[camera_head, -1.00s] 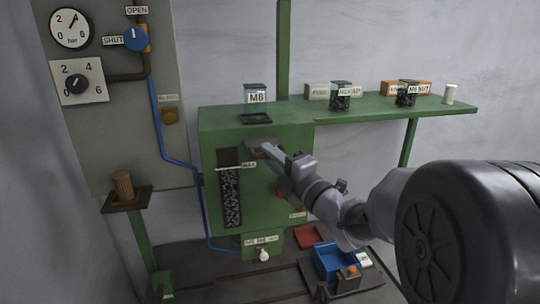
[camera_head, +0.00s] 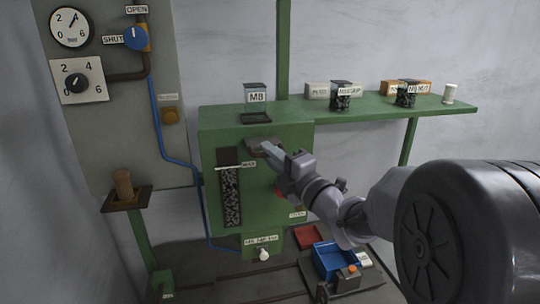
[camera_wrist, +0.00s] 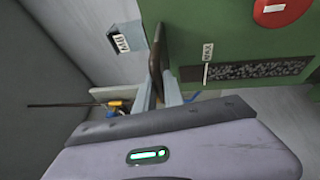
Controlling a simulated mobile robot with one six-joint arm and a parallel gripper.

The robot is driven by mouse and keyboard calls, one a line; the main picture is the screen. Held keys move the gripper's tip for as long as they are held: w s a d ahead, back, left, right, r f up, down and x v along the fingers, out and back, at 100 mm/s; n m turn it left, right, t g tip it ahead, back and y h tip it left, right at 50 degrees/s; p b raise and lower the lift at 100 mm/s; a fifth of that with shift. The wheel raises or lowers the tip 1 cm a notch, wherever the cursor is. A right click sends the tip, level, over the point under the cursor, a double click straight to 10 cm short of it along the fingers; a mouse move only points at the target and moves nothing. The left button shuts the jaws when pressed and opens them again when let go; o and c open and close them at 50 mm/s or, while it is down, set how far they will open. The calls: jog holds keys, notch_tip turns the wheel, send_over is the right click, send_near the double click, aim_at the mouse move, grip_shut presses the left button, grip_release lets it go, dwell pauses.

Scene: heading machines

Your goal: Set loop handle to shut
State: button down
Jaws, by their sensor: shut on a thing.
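In the head view my gripper (camera_head: 266,149) reaches the upper front of the green machine (camera_head: 210,150), below the M8 hopper.
A blue knob (camera_head: 135,38) with OPEN and SHUT labels is on the left panel. The M8 hopper (camera_head: 256,98) stands on the machine. A red button (camera_wrist: 280,10) is on its front. A green shelf (camera_head: 375,108) holds jars. A blue bin (camera_head: 332,262) lies below.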

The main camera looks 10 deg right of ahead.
jog(key=w+b, duration=0.2)
jog(key=w, duration=0.1)
jog(key=w+b, duration=0.2)
jog(key=w, duration=0.1)
jog(key=shift+f, duration=0.2)
jog(key=shift+s+r, duration=0.1)
jog(key=shift+r, duration=0.2)
jog(key=c, duration=1.5)
grip_release()
jog(key=shift+c, duration=0.2)
jog(key=shift+o, duration=0.4)
jog(key=shift+w+f, duration=0.1)
jog(key=shift+w, duration=0.15)
jog(key=shift+s, duration=0.15)
jog(key=b+v, duration=0.3)
jog(key=v, duration=1.4)
jog(key=shift+s, duration=0.2)
